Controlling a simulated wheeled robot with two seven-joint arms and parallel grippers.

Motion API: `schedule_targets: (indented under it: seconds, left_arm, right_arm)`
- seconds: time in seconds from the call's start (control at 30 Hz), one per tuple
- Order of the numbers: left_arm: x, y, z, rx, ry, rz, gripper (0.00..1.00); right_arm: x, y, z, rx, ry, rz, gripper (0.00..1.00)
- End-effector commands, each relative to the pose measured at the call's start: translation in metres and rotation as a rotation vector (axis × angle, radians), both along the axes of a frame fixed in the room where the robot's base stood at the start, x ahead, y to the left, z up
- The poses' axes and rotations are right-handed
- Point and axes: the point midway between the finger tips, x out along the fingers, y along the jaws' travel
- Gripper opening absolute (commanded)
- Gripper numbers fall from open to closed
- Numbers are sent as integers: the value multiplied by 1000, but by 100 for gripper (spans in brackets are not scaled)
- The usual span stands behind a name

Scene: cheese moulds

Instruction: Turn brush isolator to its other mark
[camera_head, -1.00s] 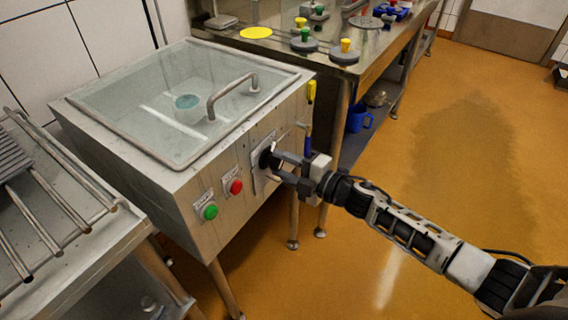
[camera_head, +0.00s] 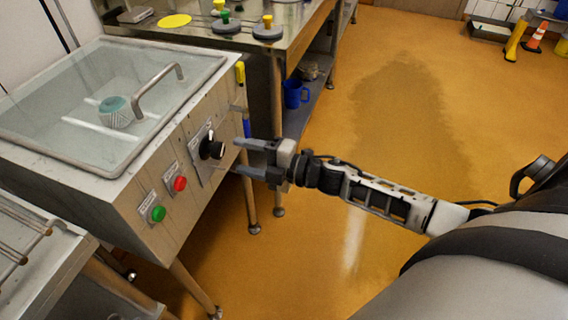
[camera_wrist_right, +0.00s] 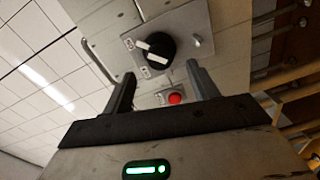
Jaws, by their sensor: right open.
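The brush isolator is a black rotary knob (camera_head: 212,146) with a white pointer bar, on a pale plate on the front of the steel washing machine (camera_head: 150,190). In the right wrist view the knob (camera_wrist_right: 156,50) sits ahead, between and beyond the fingertips, with small marks on the plate's left side. The white bar lies slantwise, one end toward the marks on the plate. My right gripper (camera_head: 238,158) is open and empty, just right of the knob and apart from it. Its fingers also show in the right wrist view (camera_wrist_right: 163,92). My left gripper is not in view.
A red button (camera_head: 180,183) and a green button (camera_head: 158,213) sit left of the knob. A clear lid with a bent handle (camera_head: 158,90) covers the basin. A yellow-handled tool (camera_head: 240,72) hangs at the corner. Orange floor is open to the right.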

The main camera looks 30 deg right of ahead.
Motion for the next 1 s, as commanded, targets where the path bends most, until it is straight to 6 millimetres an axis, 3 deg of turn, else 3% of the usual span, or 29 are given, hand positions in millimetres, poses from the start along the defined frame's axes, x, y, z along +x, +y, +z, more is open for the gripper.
schedule_targets:
  seconds: [0.2, 0.4, 0.6, 1.0]
  left_arm:
    - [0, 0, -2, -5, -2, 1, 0]
    - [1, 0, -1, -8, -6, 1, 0]
    - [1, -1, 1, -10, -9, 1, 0]
    - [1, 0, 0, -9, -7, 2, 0]
  right_arm:
    - [-45, -34, 0, -1, 5, 1, 59]
    - [-71, -55, 3, 0, 4, -1, 59]
    - [-82, -64, 4, 0, 1, 0, 59]
    - [-83, -65, 4, 1, 1, 0, 59]
